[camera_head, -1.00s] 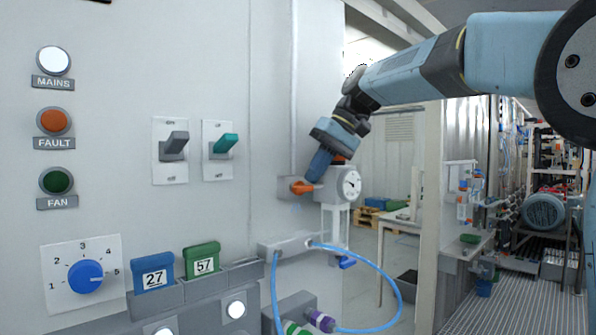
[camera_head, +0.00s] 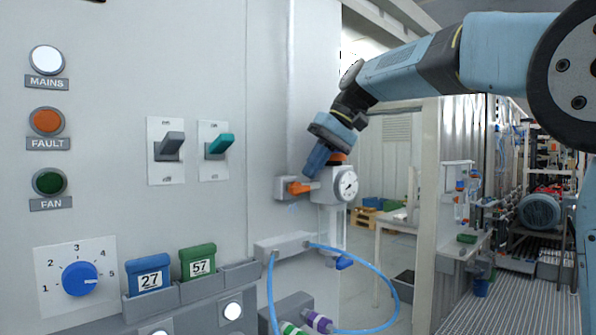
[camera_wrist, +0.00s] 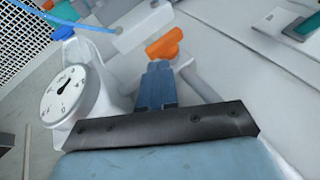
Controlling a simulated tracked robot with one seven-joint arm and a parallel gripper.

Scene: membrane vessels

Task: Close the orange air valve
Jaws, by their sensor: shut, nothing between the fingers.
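The orange air valve handle (camera_head: 299,187) sits on a grey block on the panel's right part, left of the round white gauge (camera_head: 346,186). In the wrist view the orange handle (camera_wrist: 165,43) shows just beyond my fingertips, with the gauge (camera_wrist: 66,97) to the left. My gripper (camera_head: 314,171) points down toward the handle from above and right. In the wrist view my gripper (camera_wrist: 157,68) is shut with nothing between the fingers. The tips are very close to the handle; I cannot tell whether they touch it.
A blue hose (camera_head: 372,262) loops from a grey manifold (camera_head: 283,245) below the valve. Another orange part (camera_head: 337,158) sits above the gauge, partly behind my gripper. Toggle switches (camera_head: 213,150) and a blue dial (camera_head: 80,279) are on the panel at left. An open aisle lies at right.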

